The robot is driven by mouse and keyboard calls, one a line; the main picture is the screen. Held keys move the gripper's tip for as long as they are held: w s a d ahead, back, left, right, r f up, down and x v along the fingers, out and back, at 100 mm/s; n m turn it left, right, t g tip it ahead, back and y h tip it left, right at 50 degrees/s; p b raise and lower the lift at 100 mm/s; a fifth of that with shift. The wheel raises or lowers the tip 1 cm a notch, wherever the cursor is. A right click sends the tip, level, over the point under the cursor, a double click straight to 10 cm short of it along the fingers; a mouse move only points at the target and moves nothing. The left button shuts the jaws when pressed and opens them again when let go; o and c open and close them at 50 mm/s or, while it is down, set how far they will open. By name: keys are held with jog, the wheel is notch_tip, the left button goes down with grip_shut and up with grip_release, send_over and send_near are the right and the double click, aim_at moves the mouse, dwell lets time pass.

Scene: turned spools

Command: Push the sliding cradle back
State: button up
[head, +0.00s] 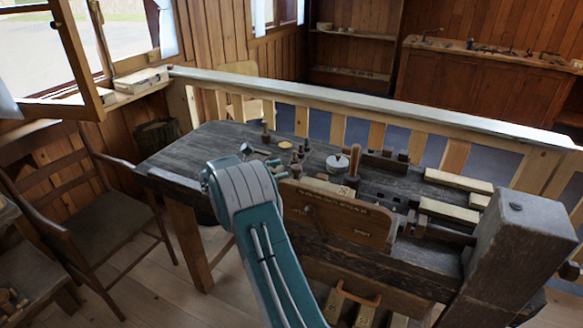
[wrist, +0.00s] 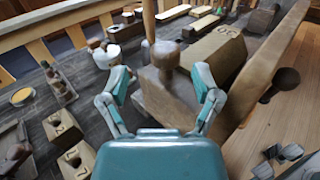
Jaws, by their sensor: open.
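In the wrist view my gripper (wrist: 161,76) is open, with one finger on each side of a brown wooden block with a rounded knob (wrist: 165,62). Gaps show between the fingers and the knob; I cannot tell whether either finger touches the block. This knobbed block may be the sliding cradle, but the views do not make that certain. A longer wooden block with a dark marking (wrist: 222,48) lies just beyond it to the right. In the head view my teal arm hides most of the gripper and what lies under it.
The dark workbench (head: 195,150) carries several small turned pieces and a white-topped round piece (head: 338,163). Pale wooden bars (head: 458,181) lie at its right. Two numbered blocks (wrist: 77,160) sit lower left in the wrist view. A railing (head: 350,105) runs behind the bench.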

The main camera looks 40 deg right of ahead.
jog(key=v, duration=0.7)
jog(key=shift+a, duration=0.25)
jog(key=shift+w, duration=0.1)
